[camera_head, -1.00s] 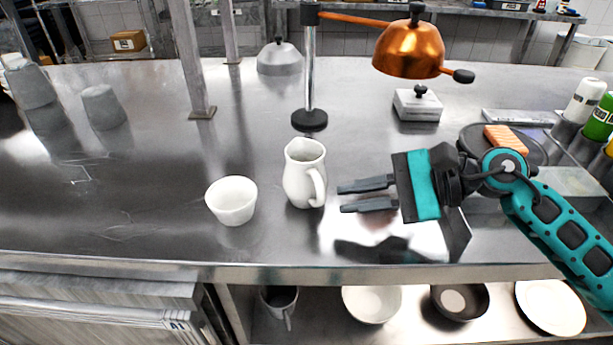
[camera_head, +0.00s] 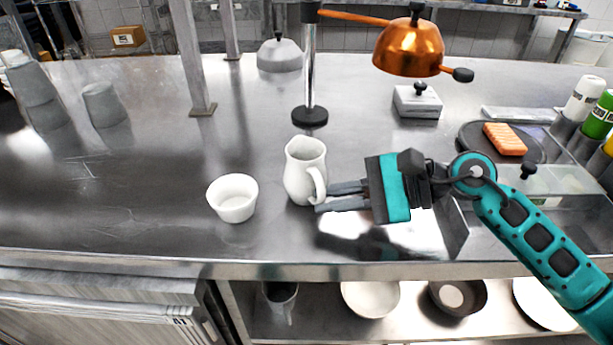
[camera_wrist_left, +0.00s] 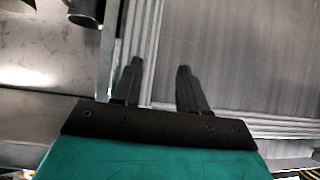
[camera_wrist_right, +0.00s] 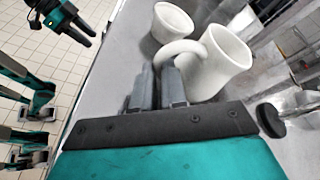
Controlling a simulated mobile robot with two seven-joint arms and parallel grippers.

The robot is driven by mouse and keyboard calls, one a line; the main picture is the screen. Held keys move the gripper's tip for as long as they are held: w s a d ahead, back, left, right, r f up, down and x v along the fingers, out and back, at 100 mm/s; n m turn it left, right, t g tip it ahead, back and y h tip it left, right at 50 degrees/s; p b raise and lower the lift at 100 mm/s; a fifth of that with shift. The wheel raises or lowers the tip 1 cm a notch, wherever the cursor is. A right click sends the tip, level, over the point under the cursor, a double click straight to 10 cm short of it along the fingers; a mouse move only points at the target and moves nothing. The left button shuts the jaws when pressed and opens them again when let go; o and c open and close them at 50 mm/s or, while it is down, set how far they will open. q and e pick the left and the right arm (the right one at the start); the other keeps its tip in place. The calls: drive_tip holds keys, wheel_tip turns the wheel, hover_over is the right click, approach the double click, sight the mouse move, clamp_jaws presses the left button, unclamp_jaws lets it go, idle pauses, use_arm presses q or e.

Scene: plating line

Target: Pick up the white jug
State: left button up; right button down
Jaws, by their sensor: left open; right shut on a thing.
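The white jug (camera_head: 304,168) stands upright on the steel counter, its handle facing right toward my right arm. My right gripper (camera_head: 322,197) reaches in from the right, its fingers at the handle. In the right wrist view the white jug (camera_wrist_right: 222,62) is just beyond the fingertips, and my right gripper (camera_wrist_right: 160,72) is closed on its handle. My left gripper (camera_wrist_left: 158,65) is open and empty in the left wrist view. It is not seen in the head view.
A white bowl (camera_head: 233,198) stands just left of the jug. A lamp pole base (camera_head: 309,116) is behind it, with a copper lamp shade (camera_head: 408,50) above. A dark plate with an orange fillet (camera_head: 504,139) is at the right.

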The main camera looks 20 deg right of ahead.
drive_tip(key=shift+r, duration=0.1)
drive_tip(key=shift+r, duration=0.2)
